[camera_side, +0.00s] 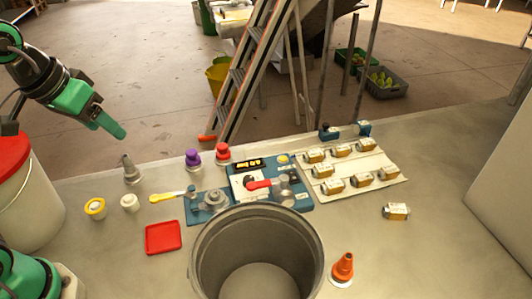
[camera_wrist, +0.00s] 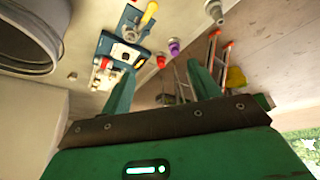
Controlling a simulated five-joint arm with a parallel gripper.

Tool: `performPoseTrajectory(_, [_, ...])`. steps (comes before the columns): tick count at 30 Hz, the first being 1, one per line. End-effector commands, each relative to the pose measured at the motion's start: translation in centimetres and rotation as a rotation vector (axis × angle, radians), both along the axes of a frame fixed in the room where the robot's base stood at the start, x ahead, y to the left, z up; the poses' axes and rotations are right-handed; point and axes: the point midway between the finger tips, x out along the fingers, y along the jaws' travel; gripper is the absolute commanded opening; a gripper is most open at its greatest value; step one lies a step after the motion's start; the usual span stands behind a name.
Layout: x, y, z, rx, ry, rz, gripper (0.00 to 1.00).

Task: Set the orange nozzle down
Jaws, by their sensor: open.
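The orange nozzle (camera_side: 343,268) stands upright on the table at the lower right, just right of the grey bucket (camera_side: 207,270). It has a pale round base. My gripper (camera_side: 115,130) is raised at the upper left in the side view, far from the orange nozzle. In the wrist view its two green fingers (camera_wrist: 163,82) are spread apart with nothing between them. I cannot make out the orange nozzle in the wrist view.
A blue press (camera_side: 300,202) with a red handle stands behind the bucket. A purple nozzle (camera_side: 193,158), red nozzle (camera_side: 222,152) and grey nozzle (camera_side: 130,172) stand along the back. A red tray (camera_side: 163,238) lies left. A white board (camera_side: 385,165) holds several small boxes.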

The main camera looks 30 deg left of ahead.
Motion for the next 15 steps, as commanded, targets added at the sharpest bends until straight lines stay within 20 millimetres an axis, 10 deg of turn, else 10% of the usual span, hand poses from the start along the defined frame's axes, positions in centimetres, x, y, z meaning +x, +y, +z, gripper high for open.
performPoseTrajectory(15, [-4.4, 3.0, -2.9, 0.068, -0.064, -0.033, 0.61])
